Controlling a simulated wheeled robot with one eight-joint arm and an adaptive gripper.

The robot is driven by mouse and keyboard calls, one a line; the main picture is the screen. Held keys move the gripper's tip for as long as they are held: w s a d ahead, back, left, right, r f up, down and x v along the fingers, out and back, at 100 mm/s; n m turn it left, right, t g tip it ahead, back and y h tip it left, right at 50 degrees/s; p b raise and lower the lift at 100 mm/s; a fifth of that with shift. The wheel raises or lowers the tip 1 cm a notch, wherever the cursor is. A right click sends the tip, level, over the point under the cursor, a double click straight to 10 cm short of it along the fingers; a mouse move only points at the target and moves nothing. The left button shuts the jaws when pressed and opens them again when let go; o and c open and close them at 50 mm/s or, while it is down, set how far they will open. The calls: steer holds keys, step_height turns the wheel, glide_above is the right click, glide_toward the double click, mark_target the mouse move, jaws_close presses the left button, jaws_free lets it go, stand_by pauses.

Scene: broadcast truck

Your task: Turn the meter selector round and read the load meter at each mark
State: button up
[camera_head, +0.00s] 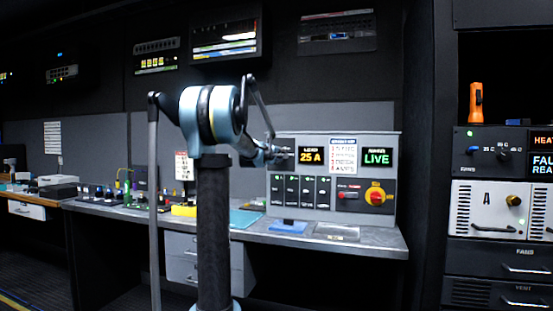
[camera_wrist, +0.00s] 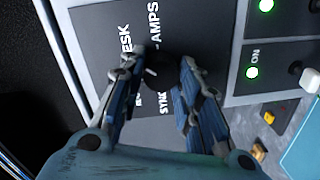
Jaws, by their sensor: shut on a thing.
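The load meter (camera_head: 311,156) on the grey power panel reads 25 A in yellow digits in the head view. The meter selector (camera_wrist: 163,70) is a dark knob on a dark plate, with white lettering such as AMPS, and DESK and SYNC partly covered. My gripper (camera_wrist: 158,74) has a finger on each side of the knob and is shut on it. In the head view my gripper (camera_head: 284,156) is at the panel just left of the load meter, and my arm hides the panel's left edge. I cannot tell which mark the knob points to.
Right of the meter are a printed card (camera_head: 343,155) and a green LIVE display (camera_head: 377,157). Below are several breakers with green lamps and a red rotary switch (camera_head: 376,196) on yellow. A blue pad (camera_head: 289,227) lies on the desk (camera_head: 378,239). A rack stands at right.

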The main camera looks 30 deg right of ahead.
steer(key=o, duration=1.1)
steer(key=shift+w, duration=0.15)
steer(key=shift+a, duration=0.15)
steer(key=v, duration=1.1)
steer(key=shift+s+a+f, duration=0.1)
steer(key=shift+s+a, duration=0.15)
steer(key=shift+s, duration=0.1)
steer(key=s+a+f+m+g+y, duration=0.1)
steer(key=s+a+f+y, duration=0.3)
steer(key=s+a+f, duration=0.7)
steer(key=s+a+f+m+g+y, duration=0.1)
steer(key=s+a+f+g+y, duration=0.3)
steer(key=s+a+f, duration=0.8)
steer(key=s+a+f+m+g+y, duration=0.1)
steer(key=s+a+f+g+y, duration=0.2)
steer(key=s+a+f, duration=0.9)
steer(key=shift+a+f+m+y, duration=0.2)
steer(key=shift+a+f+y, duration=0.45)
steer(key=shift+a+f, duration=1.5)
steer(key=shift+a+f+m+y, duration=0.2)
steer(key=shift+a+f+y, duration=0.45)
steer(key=shift+a+f, duration=1.45)
